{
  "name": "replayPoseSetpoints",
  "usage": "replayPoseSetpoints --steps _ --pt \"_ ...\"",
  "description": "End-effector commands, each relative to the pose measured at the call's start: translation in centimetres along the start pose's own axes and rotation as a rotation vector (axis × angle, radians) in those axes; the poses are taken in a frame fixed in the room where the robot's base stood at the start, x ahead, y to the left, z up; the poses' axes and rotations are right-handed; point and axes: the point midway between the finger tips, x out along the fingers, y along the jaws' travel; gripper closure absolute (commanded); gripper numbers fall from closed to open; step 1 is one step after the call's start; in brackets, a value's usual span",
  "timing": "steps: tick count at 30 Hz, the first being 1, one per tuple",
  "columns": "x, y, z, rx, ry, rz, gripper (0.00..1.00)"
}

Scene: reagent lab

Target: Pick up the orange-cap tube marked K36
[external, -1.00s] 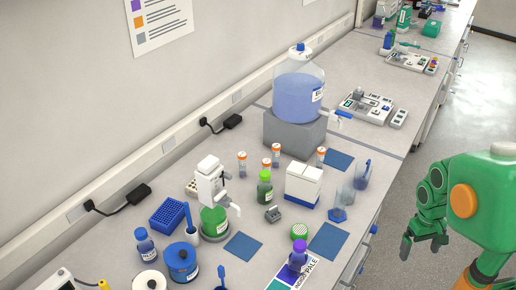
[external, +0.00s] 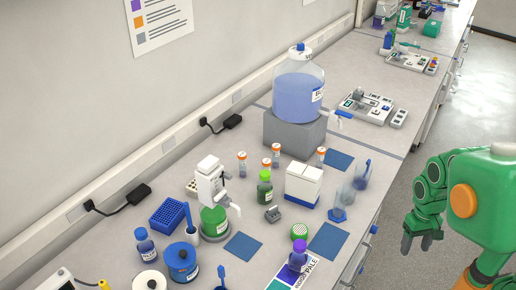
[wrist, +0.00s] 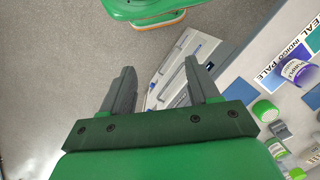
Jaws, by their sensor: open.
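Several orange-cap tubes stand on the bench in the external view: one at the left (external: 242,163), two close together in the middle (external: 276,155) (external: 266,168), and one at the right (external: 321,157) behind the white box. Their markings are too small to read, so I cannot tell which is K36. My gripper (external: 421,243) hangs beside the bench over the floor, well right of the tubes. In the wrist view my gripper (wrist: 161,88) is open and empty, with floor and the bench's drawer front beyond it. No orange-cap tube shows clearly there.
A white box (external: 304,186), a green-cap bottle (external: 265,187), a dispenser bottle (external: 214,215) and a large blue carboy (external: 298,85) on a grey block (external: 294,132) crowd around the tubes. Blue mats (external: 327,241) lie towards the front edge. The floor beside the bench is clear.

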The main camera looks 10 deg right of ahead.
Motion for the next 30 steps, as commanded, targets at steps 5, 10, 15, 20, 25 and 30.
replayPoseSetpoints --steps 5,10,15,20,25,30 --pt "-1.2 -2.1 -3.2 0.066 -0.02 -0.073 0.39" --pt "-2.4 -4.2 -6.5 0.14 -0.044 -0.15 0.39" --pt "-3.5 -6.1 -9.8 0.217 -0.076 -0.227 0.39" --pt "-4.3 -7.7 -13.0 0.292 -0.108 -0.298 0.39" --pt "-5.2 -9.2 -16.6 0.374 -0.146 -0.374 0.39" --pt "-6.0 -10.4 -20.3 0.459 -0.188 -0.449 0.39"
